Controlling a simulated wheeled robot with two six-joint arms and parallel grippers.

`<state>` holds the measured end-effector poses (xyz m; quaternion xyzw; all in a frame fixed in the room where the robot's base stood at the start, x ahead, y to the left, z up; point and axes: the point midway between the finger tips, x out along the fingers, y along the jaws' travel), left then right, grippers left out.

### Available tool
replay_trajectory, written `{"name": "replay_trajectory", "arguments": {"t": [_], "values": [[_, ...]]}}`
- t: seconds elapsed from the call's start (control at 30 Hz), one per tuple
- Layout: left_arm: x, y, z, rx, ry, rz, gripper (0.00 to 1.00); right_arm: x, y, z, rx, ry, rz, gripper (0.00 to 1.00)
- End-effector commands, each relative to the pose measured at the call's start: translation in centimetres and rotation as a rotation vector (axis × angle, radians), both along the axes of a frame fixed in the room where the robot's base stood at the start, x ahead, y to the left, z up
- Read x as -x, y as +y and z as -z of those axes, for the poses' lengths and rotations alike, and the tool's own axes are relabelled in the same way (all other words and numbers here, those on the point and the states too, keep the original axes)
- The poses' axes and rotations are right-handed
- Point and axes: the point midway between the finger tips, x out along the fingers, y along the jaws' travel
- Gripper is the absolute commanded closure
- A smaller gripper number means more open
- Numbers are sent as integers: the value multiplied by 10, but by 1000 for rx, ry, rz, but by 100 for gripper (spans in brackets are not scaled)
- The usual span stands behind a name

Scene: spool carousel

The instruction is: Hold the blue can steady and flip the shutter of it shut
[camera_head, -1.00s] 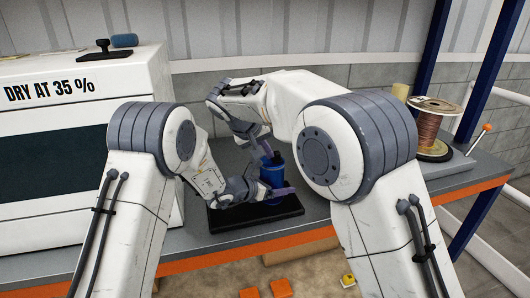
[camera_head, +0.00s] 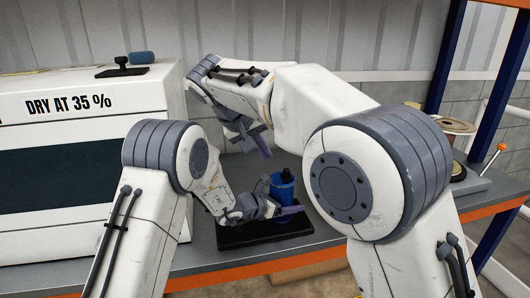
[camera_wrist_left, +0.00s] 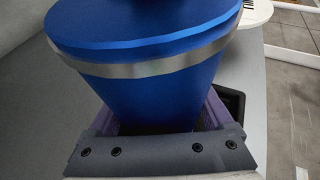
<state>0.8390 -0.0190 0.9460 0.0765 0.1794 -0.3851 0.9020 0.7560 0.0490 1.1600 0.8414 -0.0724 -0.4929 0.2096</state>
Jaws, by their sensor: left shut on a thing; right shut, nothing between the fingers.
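The blue can (camera_head: 285,190) stands upright over a black tray (camera_head: 240,238) on the bench. My left gripper (camera_head: 284,211) is shut around its lower body from the left. In the left wrist view the can (camera_wrist_left: 160,85) sits between the purple fingers, with a silver band under its wide blue top.
A white dryer box (camera_head: 60,104) marked "DRY AT 35 %" stands at the left, with a black stamp-like tool and a blue roll on top. A copper-coloured spool (camera_head: 456,170) is at the right, partly hidden by my right arm. Bare bench lies behind the can.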

Motion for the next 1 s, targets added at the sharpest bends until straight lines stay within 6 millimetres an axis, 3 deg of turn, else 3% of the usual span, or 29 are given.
{"name": "replay_trajectory", "arguments": {"t": [0.13,0.17,0.2,0.57,1.0], "values": [[0,0,0,0,1,1,86,0,0,0,0,0,0,100],[0,0,0,0,1,1,4,0,0,0,0,0,0,100],[0,0,0,0,1,1,0,0,0,0,0,0,0,100],[7,9,-5,-1,1,-2,0,0,0,0,0,0,0,100],[63,67,-38,1,-1,-2,0,0,0,0,0,0,0,100]]}}
